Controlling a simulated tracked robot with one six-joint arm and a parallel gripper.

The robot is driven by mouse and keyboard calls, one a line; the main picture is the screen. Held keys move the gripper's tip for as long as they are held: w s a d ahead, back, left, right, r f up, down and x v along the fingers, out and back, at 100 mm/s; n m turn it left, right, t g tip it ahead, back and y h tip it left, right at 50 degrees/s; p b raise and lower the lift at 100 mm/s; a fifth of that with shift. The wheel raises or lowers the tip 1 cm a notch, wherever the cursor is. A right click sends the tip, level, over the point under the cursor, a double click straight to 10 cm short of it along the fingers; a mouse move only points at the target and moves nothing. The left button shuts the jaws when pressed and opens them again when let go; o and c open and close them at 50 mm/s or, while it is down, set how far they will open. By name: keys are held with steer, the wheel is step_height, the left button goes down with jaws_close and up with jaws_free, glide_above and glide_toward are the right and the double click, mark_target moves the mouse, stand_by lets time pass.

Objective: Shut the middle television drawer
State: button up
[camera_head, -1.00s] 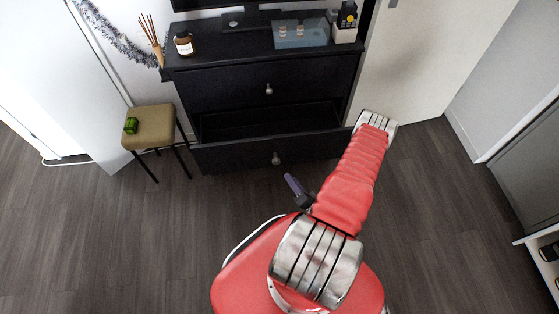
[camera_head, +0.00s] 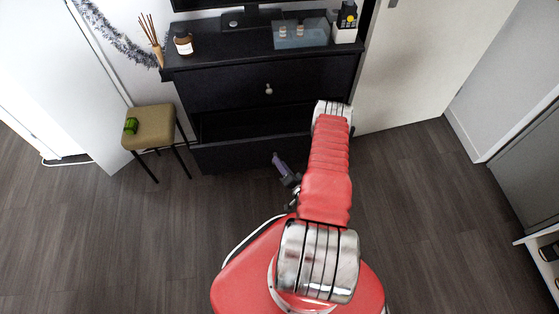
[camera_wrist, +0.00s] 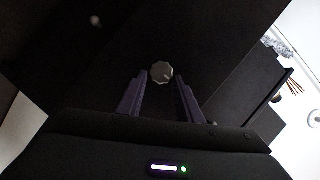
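The black television cabinet (camera_head: 190,62) stands ahead in the head view. A drawer below its closed upper drawer (camera_head: 225,88) is pulled out, with its front panel (camera_head: 235,156) standing forward of an open, dark inside. My gripper (camera_head: 277,160) is in front of this panel, covering the place of its knob. In the wrist view, the round silver knob (camera_wrist: 162,72) shows at the tips of my gripper (camera_wrist: 161,80). The two purple fingers are apart, one on each side of the knob. I cannot tell whether they touch it.
A stool (camera_head: 150,128) with a green object stands left of the cabinet. A bottle (camera_head: 183,42), a glass box (camera_head: 300,35) and a white holder (camera_head: 346,28) are on the cabinet top. A white door (camera_head: 430,60) is at right. The floor (camera_head: 440,220) is clear.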

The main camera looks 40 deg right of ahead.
steer(key=shift+x, duration=1.35)
steer(key=shift+s, duration=0.1)
jaws_close()
